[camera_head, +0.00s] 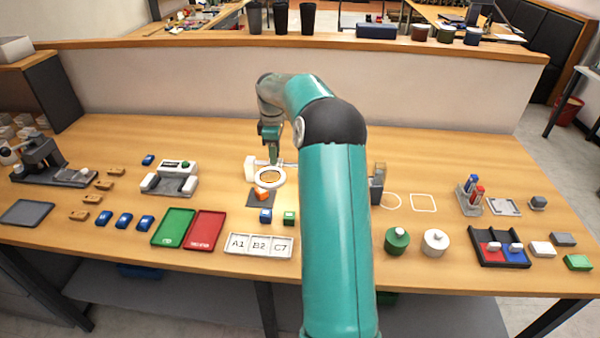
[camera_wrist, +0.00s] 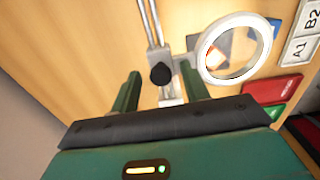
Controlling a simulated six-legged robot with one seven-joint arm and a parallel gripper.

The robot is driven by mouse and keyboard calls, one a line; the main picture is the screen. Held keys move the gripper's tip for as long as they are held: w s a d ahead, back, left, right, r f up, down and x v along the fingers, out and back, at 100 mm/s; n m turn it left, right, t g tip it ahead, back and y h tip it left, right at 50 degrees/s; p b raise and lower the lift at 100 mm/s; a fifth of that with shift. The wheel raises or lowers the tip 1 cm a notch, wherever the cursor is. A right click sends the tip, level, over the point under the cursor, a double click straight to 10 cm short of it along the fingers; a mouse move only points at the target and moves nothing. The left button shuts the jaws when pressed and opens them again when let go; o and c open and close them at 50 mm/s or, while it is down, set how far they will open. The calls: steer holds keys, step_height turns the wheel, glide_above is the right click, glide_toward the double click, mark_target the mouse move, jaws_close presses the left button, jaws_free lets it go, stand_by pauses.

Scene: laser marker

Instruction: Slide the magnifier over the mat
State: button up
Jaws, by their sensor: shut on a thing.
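The magnifier has a white ring lens (camera_head: 270,177) on a metal rail, with a white block at the rail's left end. In the wrist view the ring (camera_wrist: 207,62) is at the upper right, with a black knob and metal bracket beside it. My gripper (camera_head: 272,151) is behind the ring; in the wrist view its green fingers (camera_wrist: 162,85) stand either side of the bracket, shut on the magnifier; the exact contact is unclear. The dark mat (camera_head: 252,203) lies just in front of the ring, which partly overlaps its far edge. An orange block (camera_head: 262,194) sits on the mat.
Blue (camera_head: 266,215) and green (camera_head: 289,217) blocks stand beside the mat's front. A labelled white tray (camera_head: 260,256), green tray (camera_head: 173,240) and red tray (camera_head: 205,243) lie nearer. A white device (camera_head: 172,178) stands left. My arm hides the table's middle right.

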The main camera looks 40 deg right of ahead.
steer(key=shift+w+a+f, duration=0.9)
steer(key=shift+w+f, duration=0.05)
steer(key=shift+w, duration=0.1)
steer(key=o, duration=0.3)
steer(key=shift+w+a+r, duration=0.1)
steer(key=shift+w+r, duration=0.05)
steer(key=shift+r, duration=3.65)
